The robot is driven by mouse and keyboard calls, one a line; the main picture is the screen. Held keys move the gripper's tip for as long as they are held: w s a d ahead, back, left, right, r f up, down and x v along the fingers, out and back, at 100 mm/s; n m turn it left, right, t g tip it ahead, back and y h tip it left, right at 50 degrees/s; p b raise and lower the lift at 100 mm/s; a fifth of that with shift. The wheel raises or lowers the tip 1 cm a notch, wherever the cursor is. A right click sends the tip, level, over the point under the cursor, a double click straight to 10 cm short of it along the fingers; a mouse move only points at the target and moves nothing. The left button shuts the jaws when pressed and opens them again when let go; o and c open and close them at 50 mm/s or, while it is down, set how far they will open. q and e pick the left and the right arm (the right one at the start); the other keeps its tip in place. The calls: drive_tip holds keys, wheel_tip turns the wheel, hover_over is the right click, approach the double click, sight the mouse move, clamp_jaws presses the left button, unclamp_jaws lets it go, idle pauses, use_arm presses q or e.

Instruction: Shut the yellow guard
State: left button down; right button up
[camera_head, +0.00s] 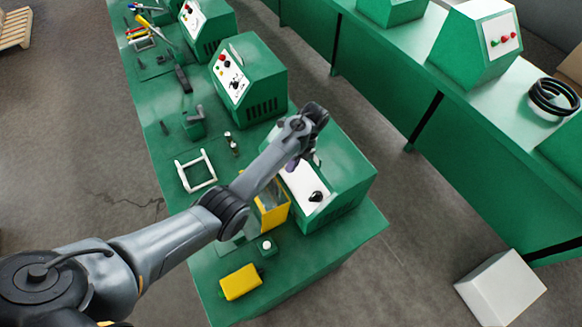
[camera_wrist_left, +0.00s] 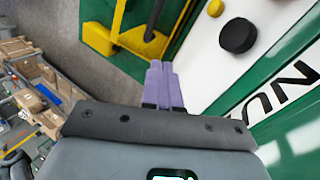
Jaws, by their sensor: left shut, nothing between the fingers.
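The yellow guard (camera_head: 275,217) is a yellow frame with a see-through pane, at the front of the nearest green machine (camera_head: 345,172). My left arm crosses in front of part of it, and I cannot tell its exact angle. In the left wrist view, yellow parts of it (camera_wrist_left: 146,43) show just beyond the fingertips. My left gripper (camera_head: 293,164) is above the machine's white panel. Its purple fingers (camera_wrist_left: 164,84) are together with nothing between them, and I see no clear contact with the guard. My right gripper is out of view.
The white panel carries a black knob (camera_head: 316,196), close to the fingers in the wrist view (camera_wrist_left: 238,36). A yellow box (camera_head: 240,282) and a small white-topped button (camera_head: 266,245) are on the bench's near end. A white frame (camera_head: 196,171) lies farther up the bench.

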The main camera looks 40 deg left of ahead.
sight(279, 192)
use_arm(q)
drive_tip(key=x, duration=0.8)
drive_tip(key=shift+s+f+p, duration=0.25)
drive_tip(key=shift+f+p, duration=0.05)
drive_tip(key=shift+p, duration=0.05)
drive_tip(key=shift+r, duration=0.1)
